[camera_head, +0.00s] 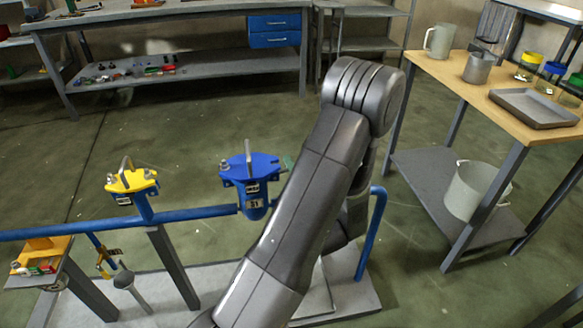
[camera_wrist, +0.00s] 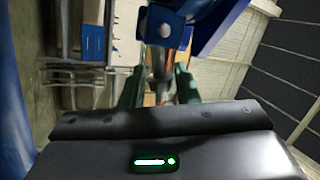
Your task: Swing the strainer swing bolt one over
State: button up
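The blue strainer (camera_head: 250,170) stands on the blue pipe left of my arm, with a flat lid and an upright handle. A small grey bolt part (camera_head: 225,165) shows at its left edge. Its right edge is partly hidden by my arm. A green fingertip of my gripper (camera_head: 288,163) shows just right of the lid. In the wrist view, the two green fingers of my gripper (camera_wrist: 158,88) stand apart. Blue strainer parts (camera_wrist: 215,25) fill the top. A grey swing bolt (camera_wrist: 161,60) hangs by the fingers' gap; contact with either finger is not visible.
A yellow-lidded strainer (camera_head: 130,181) stands on the same blue pipe (camera_head: 195,214) to the left. A small shelf (camera_head: 75,250) with coloured parts is at lower left. A wooden-topped table (camera_head: 455,75) with vessels and a tray (camera_head: 533,108) stands right. Open floor lies behind.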

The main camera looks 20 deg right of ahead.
grip_shut()
jog(key=f+m+h+b, duration=0.1)
jog(key=m+b, duration=0.1)
jog(key=b, duration=0.1)
jog(key=shift+f, duration=0.2)
jog(key=shift+f+m+t+h+b, duration=0.1)
jog(key=shift+m+t+h+b, duration=0.2)
jog(key=shift+m+h+b, duration=0.9)
jog(key=shift+m+y, duration=0.3)
jog(key=shift+y, duration=0.2)
grip_release()
jog(key=shift+d, duration=0.1)
jog(key=shift+s, duration=0.1)
jog(key=v, duration=1.3)
jog(key=shift+s+f, duration=0.15)
jog(key=shift+s, duration=0.15)
